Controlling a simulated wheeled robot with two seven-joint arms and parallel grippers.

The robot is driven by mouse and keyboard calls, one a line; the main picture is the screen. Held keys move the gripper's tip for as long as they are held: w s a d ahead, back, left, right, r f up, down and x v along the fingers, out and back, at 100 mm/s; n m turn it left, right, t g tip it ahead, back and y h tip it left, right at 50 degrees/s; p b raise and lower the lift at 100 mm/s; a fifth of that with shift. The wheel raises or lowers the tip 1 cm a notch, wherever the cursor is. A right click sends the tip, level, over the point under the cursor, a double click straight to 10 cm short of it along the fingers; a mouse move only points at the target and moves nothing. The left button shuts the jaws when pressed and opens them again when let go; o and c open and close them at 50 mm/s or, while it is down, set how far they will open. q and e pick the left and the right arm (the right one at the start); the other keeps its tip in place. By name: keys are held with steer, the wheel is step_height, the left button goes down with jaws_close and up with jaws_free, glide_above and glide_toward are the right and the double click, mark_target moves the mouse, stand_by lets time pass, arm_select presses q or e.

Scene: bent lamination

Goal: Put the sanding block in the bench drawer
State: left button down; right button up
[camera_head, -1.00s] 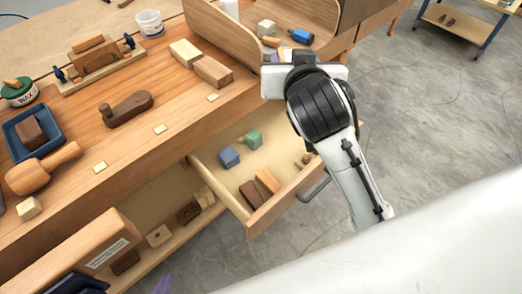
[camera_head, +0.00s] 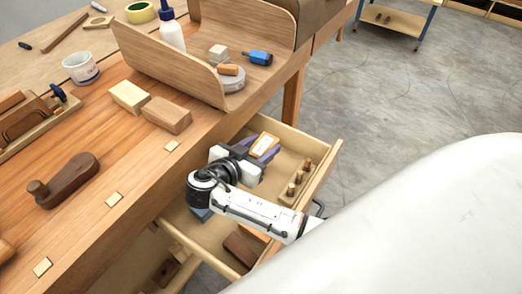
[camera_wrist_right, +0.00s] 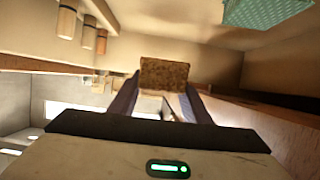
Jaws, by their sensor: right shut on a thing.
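The sanding block (camera_head: 263,144) shows as a small pale block with an orange-brown edge in the head view. In the right wrist view it is a speckled brown, cork-like block (camera_wrist_right: 164,73) between the fingertips. My right gripper (camera_head: 259,150) is shut on it, inside the open bench drawer (camera_head: 205,237), toward the drawer's back. Whether the block touches the drawer floor I cannot tell. My right wrist and forearm hide the drawer's middle. My left gripper is not in view.
Wooden pegs (camera_head: 297,178) stand in a holder on the drawer's right side. A dark brown block (camera_head: 240,250) lies near its front; a blue block (camera_head: 202,214) is partly hidden. The curved wooden tray (camera_head: 165,75) stands on the bench above.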

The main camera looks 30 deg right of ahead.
steer(key=shift+f+b, duration=0.55)
steer(key=shift+f, duration=3.25)
steer(key=o, duration=1)
steer(key=shift+o, duration=0.2)
steer(key=shift+r, duration=0.25)
steer(key=v, duration=0.7)
steer(key=shift+s+a, duration=0.1)
steer(key=shift+a, duration=0.1)
